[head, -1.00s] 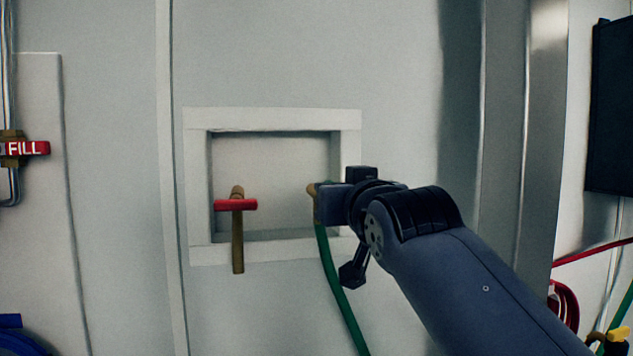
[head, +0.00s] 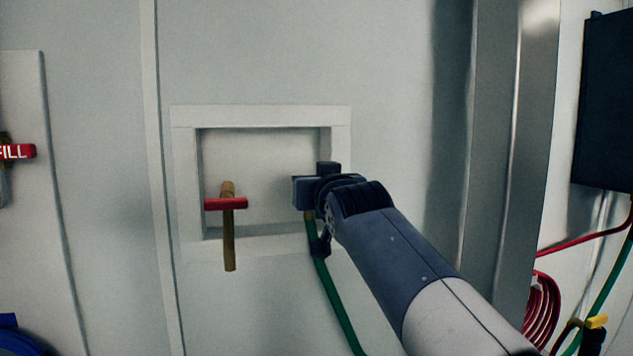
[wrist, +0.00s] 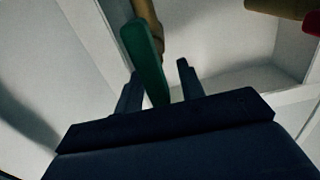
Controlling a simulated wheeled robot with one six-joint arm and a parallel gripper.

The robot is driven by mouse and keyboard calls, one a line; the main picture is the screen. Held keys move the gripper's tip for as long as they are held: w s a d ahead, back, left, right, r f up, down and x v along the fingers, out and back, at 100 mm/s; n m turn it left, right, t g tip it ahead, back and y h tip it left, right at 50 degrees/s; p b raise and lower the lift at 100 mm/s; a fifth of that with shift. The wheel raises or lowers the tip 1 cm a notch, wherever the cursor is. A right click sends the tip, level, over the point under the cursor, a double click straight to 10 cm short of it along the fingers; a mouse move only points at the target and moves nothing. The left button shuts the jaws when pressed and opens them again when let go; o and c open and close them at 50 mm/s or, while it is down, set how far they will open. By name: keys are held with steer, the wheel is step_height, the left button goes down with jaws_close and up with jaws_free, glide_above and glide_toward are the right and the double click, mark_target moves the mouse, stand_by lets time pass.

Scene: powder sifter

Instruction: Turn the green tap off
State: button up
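The green tap handle (wrist: 146,62) shows in the wrist view as a green lever on a brass pipe (wrist: 148,14). My gripper (wrist: 158,72) is open, with one finger on each side of the lever's near end. A gap shows between the lever and the right finger; the left finger looks close to it, and I cannot tell if they touch. In the head view my gripper (head: 305,192) is at the right side of the wall recess and hides the green tap. A green hose (head: 333,303) hangs below it.
A red-handled tap (head: 226,204) on a brass pipe stands left of my gripper in the framed recess (head: 262,116). A red FILL handle (head: 18,152) is at the far left. A metal column (head: 505,130), red hoses (head: 543,305) and a dark panel (head: 605,100) are at the right.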

jaws_close()
steer(key=shift+n, duration=0.3)
steer(key=shift+s+a+f+n+p, duration=0.15)
steer(key=shift+a+f+n, duration=0.3)
steer(key=shift+n, duration=2.45)
steer(key=shift+s+a+f+n+p, duration=0.15)
steer(key=shift+a+f+n, duration=0.3)
steer(key=shift+n, duration=2.45)
steer(key=shift+a+f+n+p, duration=0.15)
steer(key=shift+a+f+n, duration=0.3)
steer(key=shift+n, duration=2.45)
jaws_free()
